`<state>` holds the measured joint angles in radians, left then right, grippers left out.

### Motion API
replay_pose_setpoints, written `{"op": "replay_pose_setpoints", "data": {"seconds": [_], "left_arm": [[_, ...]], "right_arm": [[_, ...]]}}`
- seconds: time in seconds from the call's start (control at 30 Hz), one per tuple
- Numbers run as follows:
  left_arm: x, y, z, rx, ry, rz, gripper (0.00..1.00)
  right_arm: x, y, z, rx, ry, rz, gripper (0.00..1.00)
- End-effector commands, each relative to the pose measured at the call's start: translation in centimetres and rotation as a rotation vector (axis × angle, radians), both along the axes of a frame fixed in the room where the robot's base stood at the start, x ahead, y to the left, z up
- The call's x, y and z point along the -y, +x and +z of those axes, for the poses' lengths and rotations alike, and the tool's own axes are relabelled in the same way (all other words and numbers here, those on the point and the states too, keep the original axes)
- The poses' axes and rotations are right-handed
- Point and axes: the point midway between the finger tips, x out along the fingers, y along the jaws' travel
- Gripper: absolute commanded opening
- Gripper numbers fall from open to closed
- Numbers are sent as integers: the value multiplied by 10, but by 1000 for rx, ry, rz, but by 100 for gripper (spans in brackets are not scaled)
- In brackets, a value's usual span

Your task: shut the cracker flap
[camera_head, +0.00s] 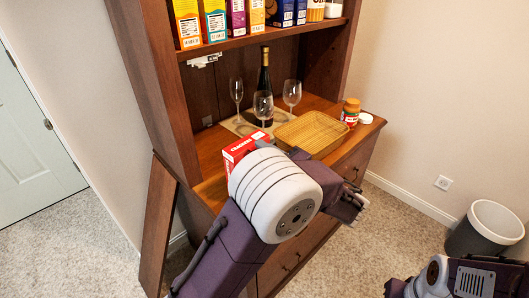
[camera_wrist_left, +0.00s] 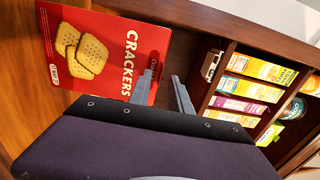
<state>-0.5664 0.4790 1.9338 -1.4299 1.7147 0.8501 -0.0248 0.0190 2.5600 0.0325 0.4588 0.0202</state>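The red cracker box (camera_head: 240,147) stands at the left front of the hutch counter, partly hidden by my left arm. In the left wrist view the cracker box (camera_wrist_left: 105,55) shows its front, turned sideways, with its top edge to the right. I cannot make out the flap or its angle. My left gripper (camera_wrist_left: 162,74) has its two fingers apart with nothing seen between them. One finger overlaps the top end of the box in that view; I cannot tell whether it touches.
Behind the box are a dark wine bottle (camera_head: 265,90) and several wine glasses. Boxes fill the shelf (camera_head: 265,38) above. A bin (camera_head: 484,230) stands on the floor at right.

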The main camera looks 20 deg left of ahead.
Motion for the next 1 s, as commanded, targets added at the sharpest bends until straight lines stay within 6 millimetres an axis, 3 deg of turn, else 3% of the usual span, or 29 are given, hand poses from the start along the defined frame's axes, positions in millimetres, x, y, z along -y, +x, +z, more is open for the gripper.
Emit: {"op": "replay_pose_setpoints", "data": {"seconds": [0.17,0.4,0.53,1.0], "left_arm": [[11,-3,1,1,0,-4,25],[61,-22,0,0,0,-6,25],[78,-29,-1,0,0,-2,25],[85,-32,-2,0,0,0,25]], "right_arm": [[0,0,2,0,0,0,36],[0,0,10,0,0,0,36],[0,0,12,0,0,0,36],[0,0,12,0,0,0,36]]}}
